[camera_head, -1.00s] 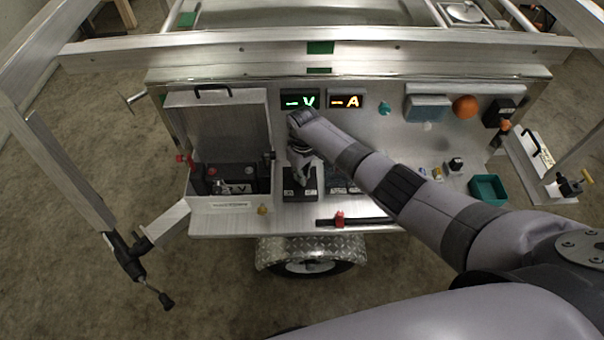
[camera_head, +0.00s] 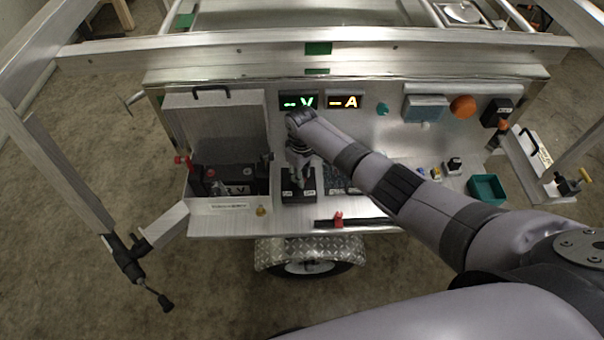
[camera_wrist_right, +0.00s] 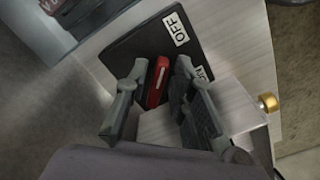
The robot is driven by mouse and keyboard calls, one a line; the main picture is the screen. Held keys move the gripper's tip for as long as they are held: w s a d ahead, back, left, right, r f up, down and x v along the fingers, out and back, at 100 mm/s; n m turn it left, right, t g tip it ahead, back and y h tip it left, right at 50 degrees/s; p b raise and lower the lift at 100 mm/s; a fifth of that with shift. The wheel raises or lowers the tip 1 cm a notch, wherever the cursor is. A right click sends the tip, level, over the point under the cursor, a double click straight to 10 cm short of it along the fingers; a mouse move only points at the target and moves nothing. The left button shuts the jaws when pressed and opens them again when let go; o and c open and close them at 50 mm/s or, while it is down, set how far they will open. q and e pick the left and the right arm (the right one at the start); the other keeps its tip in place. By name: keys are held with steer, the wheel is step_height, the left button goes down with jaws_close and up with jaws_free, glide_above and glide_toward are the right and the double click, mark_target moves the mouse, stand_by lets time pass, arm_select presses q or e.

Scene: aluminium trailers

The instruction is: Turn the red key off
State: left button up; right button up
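The red key (camera_wrist_right: 157,82) stands up from a black switch plate (camera_wrist_right: 128,62), which has a white OFF label (camera_wrist_right: 175,29) and a partly covered ON label (camera_wrist_right: 202,73). The plate also shows in the head view (camera_head: 288,196), where my gripper hides the key. My right gripper (camera_wrist_right: 161,66) is open, with one finger on each side of the key. The left finger is close to the key; I cannot tell whether either finger touches it. In the head view, my right gripper (camera_head: 299,182) points down over the plate. My left gripper is not in view.
An open metal box (camera_head: 228,204) with a black battery stands left of the plate. A dark bar with a red slider (camera_head: 338,217) lies in front. Lit V (camera_head: 299,102) and A (camera_head: 345,102) displays are on the panel behind. A teal bin (camera_head: 487,189) is at right.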

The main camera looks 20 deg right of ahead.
steer(key=shift+o, duration=0.7)
steer(key=shift+r, duration=0.1)
step_height(320, 180, up, 12)
steer(key=shift+s, duration=0.1)
stand_by(0.3)
